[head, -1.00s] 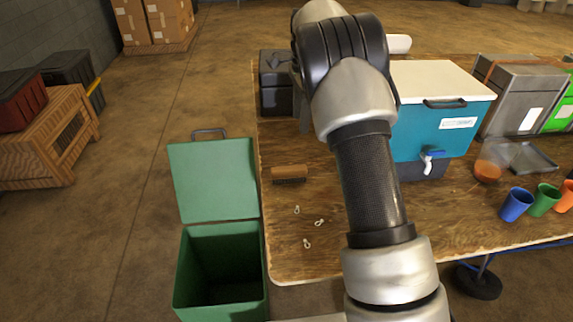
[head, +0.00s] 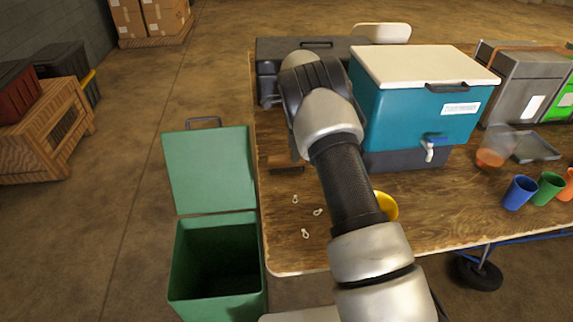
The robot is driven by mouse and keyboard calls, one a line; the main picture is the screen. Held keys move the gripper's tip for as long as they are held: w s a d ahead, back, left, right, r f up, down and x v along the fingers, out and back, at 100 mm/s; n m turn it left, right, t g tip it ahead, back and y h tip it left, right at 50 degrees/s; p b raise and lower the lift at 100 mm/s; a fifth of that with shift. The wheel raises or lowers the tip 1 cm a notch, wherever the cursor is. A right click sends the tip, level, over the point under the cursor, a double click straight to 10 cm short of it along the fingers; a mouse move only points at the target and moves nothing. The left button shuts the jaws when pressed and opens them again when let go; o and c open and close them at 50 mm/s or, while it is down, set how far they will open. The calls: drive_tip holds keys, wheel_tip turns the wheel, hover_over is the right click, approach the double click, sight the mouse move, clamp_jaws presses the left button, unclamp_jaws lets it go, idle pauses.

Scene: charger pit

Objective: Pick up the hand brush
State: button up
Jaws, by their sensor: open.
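The hand brush (head: 286,168) lies on the wooden table near its left edge, a small brown block that looks dark, as if in shadow. My arm reaches over the table from the lower right. Only a grey sliver of my gripper (head: 294,148) shows below the wrist, just above and behind the brush in the picture. The gripper is open, with nothing seen in it. Its fingertips are mostly hidden by my arm, and I cannot tell whether they touch the brush.
Three small pale pieces (head: 317,212) lie in front of the brush. A teal cooler (head: 415,115) stands right of my arm, a black case (head: 330,48) behind it. A yellow object (head: 387,205) is partly behind my arm. A green bin (head: 215,228), lid open, stands left of the table.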

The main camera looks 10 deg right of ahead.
wheel_tip(320, 180, down, 5)
drive_tip(key=shift+s+f+b, duration=0.1)
drive_tip(key=shift+f+b, duration=0.05)
drive_tip(key=shift+b, duration=0.2)
drive_tip(key=c, duration=1.2)
drive_tip(key=shift+o, duration=0.2)
wheel_tip(320, 180, up, 10)
drive_tip(key=shift+r+p, duration=0.1)
drive_tip(key=shift+p, duration=0.5)
